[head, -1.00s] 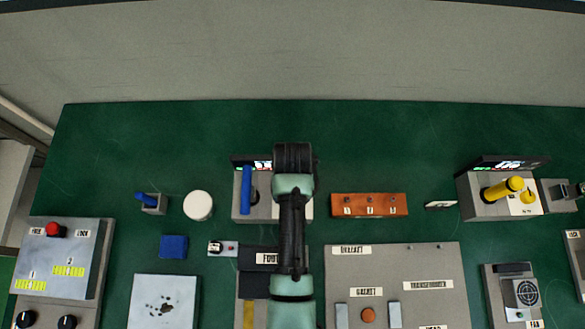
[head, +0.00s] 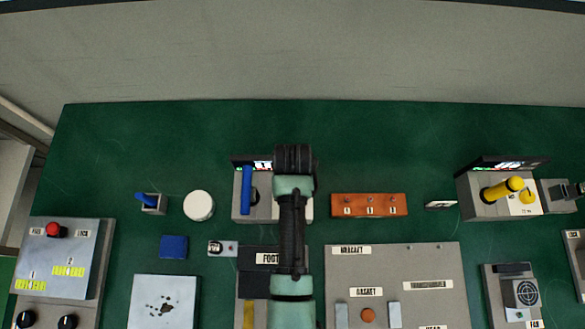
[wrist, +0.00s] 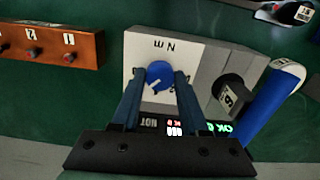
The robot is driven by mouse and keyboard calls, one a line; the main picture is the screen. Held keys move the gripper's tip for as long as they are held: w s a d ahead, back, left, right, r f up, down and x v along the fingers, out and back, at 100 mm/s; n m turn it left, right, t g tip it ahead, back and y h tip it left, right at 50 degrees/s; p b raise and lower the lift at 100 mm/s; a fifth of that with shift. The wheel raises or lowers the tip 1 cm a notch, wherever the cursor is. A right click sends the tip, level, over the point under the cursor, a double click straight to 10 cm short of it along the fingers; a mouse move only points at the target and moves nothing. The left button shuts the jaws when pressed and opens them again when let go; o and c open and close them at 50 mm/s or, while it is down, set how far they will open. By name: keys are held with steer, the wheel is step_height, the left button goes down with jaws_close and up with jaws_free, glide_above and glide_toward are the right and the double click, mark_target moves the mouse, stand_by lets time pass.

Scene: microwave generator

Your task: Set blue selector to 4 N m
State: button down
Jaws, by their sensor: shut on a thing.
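The blue selector (wrist: 158,76) is a round blue knob with a pale pointer mark. It sits on a white plate (wrist: 190,56) lettered "N m" in the wrist view. My gripper (wrist: 163,80) is shut on the knob, one finger on each side. The fingers hide part of the scale, so I cannot read the pointer's number. A small display (wrist: 175,128) with red and green text lies just below the fingers; its digits are too small to read surely. In the head view, my arm covers the knob; a blue handle (head: 246,190) stands on the grey station.
In the wrist view, a blue handle (wrist: 268,103) and a dark knob (wrist: 229,96) stand right of the selector. An orange block (wrist: 52,38) with numbered buttons is at left. In the head view, a yellow-handled station (head: 502,188) stands at right. Green tabletop separates them.

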steer(key=n+p, duration=0.1)
steer(key=n, duration=0.2)
steer(key=shift+r+p, duration=0.15)
steer(key=shift+p, duration=0.15)
steer(key=shift+n+p, duration=0.75)
steer(key=shift+n, duration=1.55)
steer(key=shift+c, duration=2.1)
jaws_free()
step_height(320, 180, up, 13)
steer(key=b, duration=0.1)
steer(key=shift+b, duration=0.4)
